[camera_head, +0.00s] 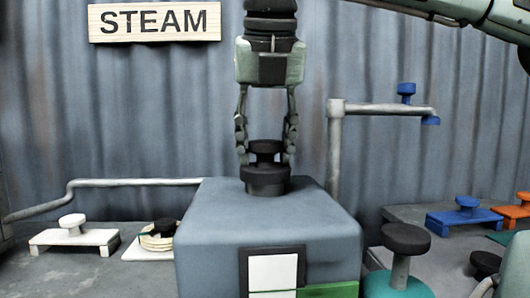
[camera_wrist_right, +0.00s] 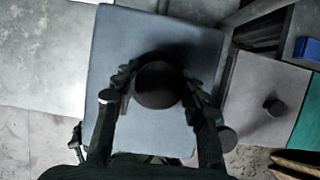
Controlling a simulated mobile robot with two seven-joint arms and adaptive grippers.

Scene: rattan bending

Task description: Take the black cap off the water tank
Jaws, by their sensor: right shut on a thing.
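The water tank (camera_head: 215,225) is a blue-grey box with rounded edges in the middle of the head view. It also shows in the right wrist view (camera_wrist_right: 120,45). The black cap (camera_head: 265,180) has a round base and a knob on top, and stands upright at the tank's top. I cannot tell whether it is still seated or slightly raised. My right gripper (camera_head: 266,150) points straight down from above, shut on the cap's knob with one finger on each side. In the right wrist view the cap (camera_wrist_right: 157,84) lies between the fingers. My left gripper is not in view.
A grey pipe with blue knobs (camera_head: 375,108) rises right of the tank. A black-topped knob (camera_head: 405,238) stands near its right front. A white clamp (camera_head: 73,235) is at left, blue (camera_head: 465,214) and orange (camera_head: 514,211) ones at right. A STEAM sign (camera_head: 155,22) hangs behind.

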